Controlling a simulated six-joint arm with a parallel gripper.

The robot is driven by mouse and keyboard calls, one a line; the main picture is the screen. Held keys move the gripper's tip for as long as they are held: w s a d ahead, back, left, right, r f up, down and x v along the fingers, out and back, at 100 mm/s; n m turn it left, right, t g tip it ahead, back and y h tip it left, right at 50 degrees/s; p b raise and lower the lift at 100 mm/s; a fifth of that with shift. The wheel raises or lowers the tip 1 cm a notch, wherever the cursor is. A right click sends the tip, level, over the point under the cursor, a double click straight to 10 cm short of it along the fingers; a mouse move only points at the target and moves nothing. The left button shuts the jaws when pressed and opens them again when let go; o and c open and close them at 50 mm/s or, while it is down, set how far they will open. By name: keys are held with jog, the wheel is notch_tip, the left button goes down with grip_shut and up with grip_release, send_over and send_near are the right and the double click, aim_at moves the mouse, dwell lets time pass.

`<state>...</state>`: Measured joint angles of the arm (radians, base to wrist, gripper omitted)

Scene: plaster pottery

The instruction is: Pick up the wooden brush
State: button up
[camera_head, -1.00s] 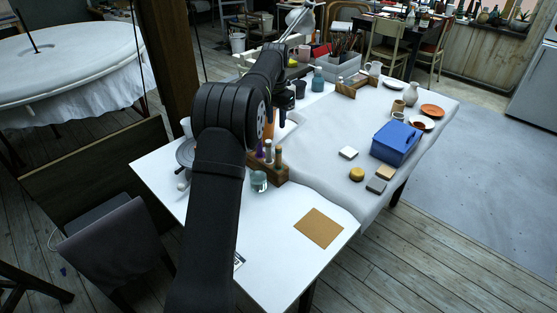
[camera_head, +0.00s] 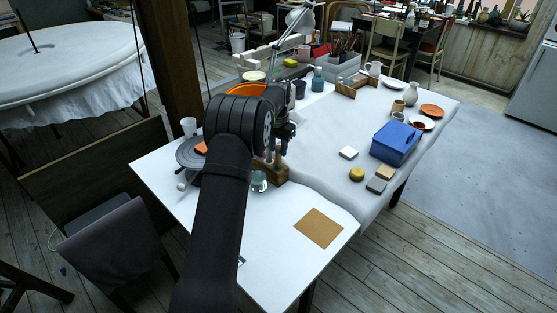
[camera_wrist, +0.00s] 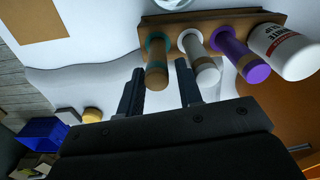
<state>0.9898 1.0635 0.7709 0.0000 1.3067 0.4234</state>
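My gripper (camera_wrist: 161,90) is open and empty in the wrist view, its two dark fingers spread apart. I cannot tell whether any is the wooden brush. In the head view my arm partly hides the rack (camera_head: 274,175), and the fingertips are hard to make out. Several thin brush-like sticks (camera_head: 341,45) stand in the grey box farther back.
A white jar (camera_wrist: 287,50) stands beside the purple cylinder. A glass jar (camera_head: 259,181) stands by the rack. An orange bucket (camera_head: 245,89) is behind my arm. A blue box (camera_head: 397,145) is to the right. The table front around the brown board (camera_head: 319,228) is clear.

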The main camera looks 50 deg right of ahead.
aim_at(279, 156)
notch_tip(279, 156, down, 5)
jog(key=shift+s+a+r, duration=0.1)
jog(key=shift+s, duration=0.05)
grip_shut()
jog(key=shift+r, duration=0.1)
jog(key=shift+r, duration=0.4)
notch_tip(279, 156, up, 4)
jog(key=shift+s+f, duration=0.1)
jog(key=shift+f, duration=0.1)
jog(key=s+r, duration=0.6)
jog(key=s, duration=0.5)
jog(key=shift+s+d+r, duration=0.25)
jog(key=shift+d, duration=0.1)
